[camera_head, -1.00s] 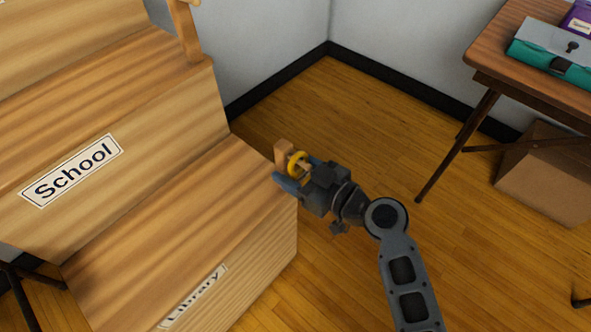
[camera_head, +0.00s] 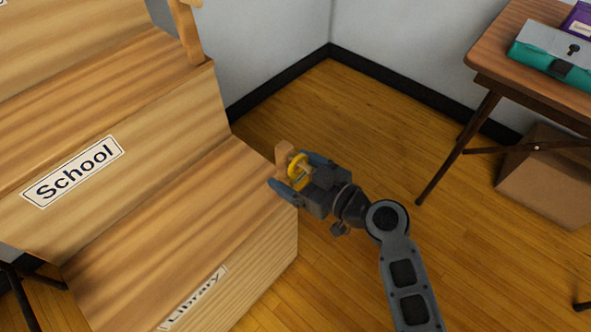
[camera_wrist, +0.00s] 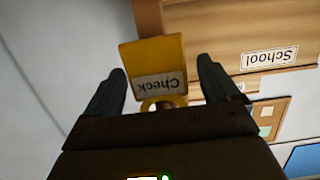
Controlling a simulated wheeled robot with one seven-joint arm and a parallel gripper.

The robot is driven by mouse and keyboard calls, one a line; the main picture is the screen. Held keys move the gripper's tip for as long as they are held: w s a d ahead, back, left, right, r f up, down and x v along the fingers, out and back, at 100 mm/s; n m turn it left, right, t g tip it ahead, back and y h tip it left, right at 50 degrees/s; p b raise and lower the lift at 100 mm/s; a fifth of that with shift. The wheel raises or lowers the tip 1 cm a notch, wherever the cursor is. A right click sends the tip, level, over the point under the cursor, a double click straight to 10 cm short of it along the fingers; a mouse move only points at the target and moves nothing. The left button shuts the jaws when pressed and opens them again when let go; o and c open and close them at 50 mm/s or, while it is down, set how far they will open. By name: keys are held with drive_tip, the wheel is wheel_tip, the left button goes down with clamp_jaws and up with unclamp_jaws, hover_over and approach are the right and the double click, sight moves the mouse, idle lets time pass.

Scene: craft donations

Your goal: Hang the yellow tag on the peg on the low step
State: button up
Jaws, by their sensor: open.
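The yellow tag (camera_head: 294,168) is at the right end of the low step (camera_head: 190,225), the one labelled Library. Its ring appears to be around the arm of the wooden peg (camera_head: 282,153). In the wrist view the tag (camera_wrist: 153,57) shows its Check label upside down, with its ring near the gripper body. My gripper (camera_head: 290,170) is open around the tag at the peg. In the wrist view its two fingers (camera_wrist: 163,74) stand apart on either side, with gaps to the tag. The tag's lower part is hidden in the head view.
The higher School step (camera_head: 130,130) rises behind the low step, with another wooden post (camera_head: 186,35) at its right end. A table (camera_head: 500,60) with a teal case (camera_head: 550,62) stands at the right, near a cardboard box (camera_head: 545,185). Floor between is clear.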

drive_tip(key=shift+d, duration=0.1)
drive_tip(key=v, duration=0.7)
drive_tip(key=shift+s+d, duration=0.25)
drive_tip(key=s+d+f+m+t+h, duration=0.2)
drive_tip(key=s+d+m+h, duration=0.25)
drive_tip(key=s+d, duration=0.5)
drive_tip(key=s+d+f+m+t+h, duration=0.1)
drive_tip(key=s+d+m+h, duration=0.4)
drive_tip(key=s, duration=0.8)
drive_tip(key=s+d+r+t+h, duration=0.2)
drive_tip(key=s+d+r+h, duration=0.1)
drive_tip(key=s+r, duration=0.85)
wheel_tip(320, 180, up, 16)
drive_tip(key=p, duration=1.4)
drive_tip(key=shift+w+d+f+m, duration=0.15)
drive_tip(key=shift+w+m, duration=0.15)
drive_tip(key=shift+m, duration=0.15)
